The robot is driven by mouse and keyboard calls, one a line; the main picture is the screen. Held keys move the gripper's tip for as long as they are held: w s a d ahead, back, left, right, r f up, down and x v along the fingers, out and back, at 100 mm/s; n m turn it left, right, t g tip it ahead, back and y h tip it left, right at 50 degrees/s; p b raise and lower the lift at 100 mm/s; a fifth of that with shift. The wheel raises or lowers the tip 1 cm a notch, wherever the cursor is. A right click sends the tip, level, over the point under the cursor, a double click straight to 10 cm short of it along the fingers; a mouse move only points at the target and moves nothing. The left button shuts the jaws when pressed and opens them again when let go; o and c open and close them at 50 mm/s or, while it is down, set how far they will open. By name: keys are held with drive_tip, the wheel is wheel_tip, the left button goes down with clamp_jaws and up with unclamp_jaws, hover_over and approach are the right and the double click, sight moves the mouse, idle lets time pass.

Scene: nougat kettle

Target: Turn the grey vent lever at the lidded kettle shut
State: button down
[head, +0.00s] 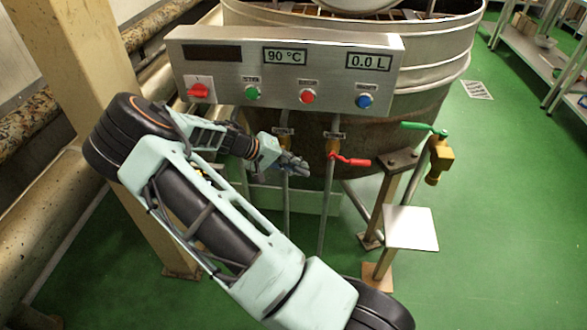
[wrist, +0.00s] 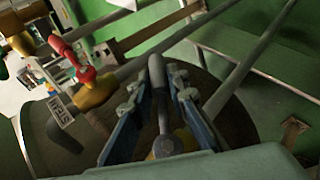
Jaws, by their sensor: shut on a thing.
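The grey vent lever (wrist: 156,72) runs between the two blue-grey fingers of my gripper (wrist: 160,88) in the wrist view, and its round hub sits on a brass valve body (wrist: 186,140). My gripper is closed on the lever from both sides. In the head view my gripper (head: 297,164) is below the control panel, at the left of two valves, and it hides the lever there. The large metal kettle (head: 435,68) stands behind the panel; part of a lid-like top (head: 345,4) shows at the upper edge.
A red-handled valve (head: 350,161) is close to the right of my gripper; its red lever (wrist: 70,52) shows in the wrist view. Vertical pipes run below both valves. The control panel (head: 285,45) is just above. A green-handled brass tap (head: 438,158) stands further right.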

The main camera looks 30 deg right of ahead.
drive_tip(key=shift+s+d+r+n+g+h, duration=0.3)
drive_tip(key=shift+r+g+h, duration=0.25)
drive_tip(key=shift+h, duration=0.35)
drive_tip(key=c, duration=1.9)
unclamp_jaws()
drive_tip(key=v, duration=1.2)
drive_tip(key=shift+f, duration=0.1)
drive_tip(key=shift+c, duration=0.3)
